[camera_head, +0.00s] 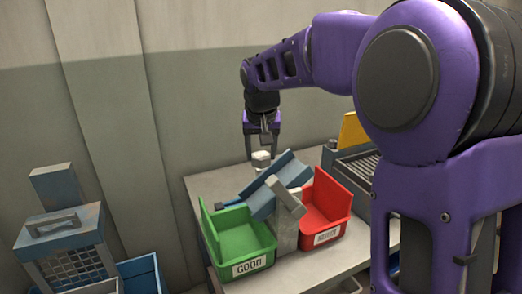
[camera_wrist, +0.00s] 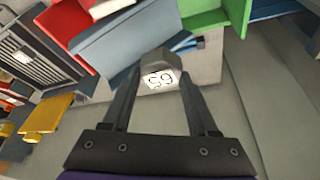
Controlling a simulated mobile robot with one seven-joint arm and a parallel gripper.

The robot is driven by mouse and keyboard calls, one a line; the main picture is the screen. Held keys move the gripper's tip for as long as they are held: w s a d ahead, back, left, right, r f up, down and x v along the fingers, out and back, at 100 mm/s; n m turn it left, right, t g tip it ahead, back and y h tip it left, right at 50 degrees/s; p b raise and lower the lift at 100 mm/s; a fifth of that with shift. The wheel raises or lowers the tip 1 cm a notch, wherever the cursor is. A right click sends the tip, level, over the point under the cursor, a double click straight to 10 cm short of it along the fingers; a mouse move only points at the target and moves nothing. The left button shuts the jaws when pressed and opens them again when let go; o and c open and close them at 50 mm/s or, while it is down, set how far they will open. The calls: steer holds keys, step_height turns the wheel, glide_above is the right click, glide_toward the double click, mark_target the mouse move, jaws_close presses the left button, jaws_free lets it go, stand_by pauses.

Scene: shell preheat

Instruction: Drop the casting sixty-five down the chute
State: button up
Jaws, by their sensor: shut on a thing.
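The casting (camera_wrist: 168,65), a small grey block, shows a white label in the wrist view that reads 65 upside down. My gripper (camera_wrist: 160,85) is shut on it, with a dark finger on each side. In the head view the casting (camera_head: 261,158) is between the fingertips of my gripper (camera_head: 262,152), which points down just behind the blue chute (camera_head: 291,171). The chute is a tilted blue trough on a grey stand between two bins. In the wrist view the chute (camera_wrist: 115,48) lies beyond the casting, up and to the left.
A green bin (camera_head: 226,248) marked GOOD stands left of the stand, and a red bin (camera_head: 335,204) stands right. A grey machine with a yellow panel (camera_head: 353,131) is at the back right. A blue caged box (camera_head: 72,240) is at the far left. The wall is close behind.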

step_height(320, 180, down, 8)
steer(key=b, duration=0.5)
steer(key=shift+r+b, duration=0.1)
steer(key=shift+b, duration=0.2)
steer(key=o, duration=1.5)
steer(key=shift+r, duration=0.1)
steer(key=p+v, duration=0.3)
steer(key=v, duration=1.4)
steer(key=shift+a+r, duration=0.1)
steer(key=shift+r, duration=0.1)
steer(key=shift+s, duration=0.1)
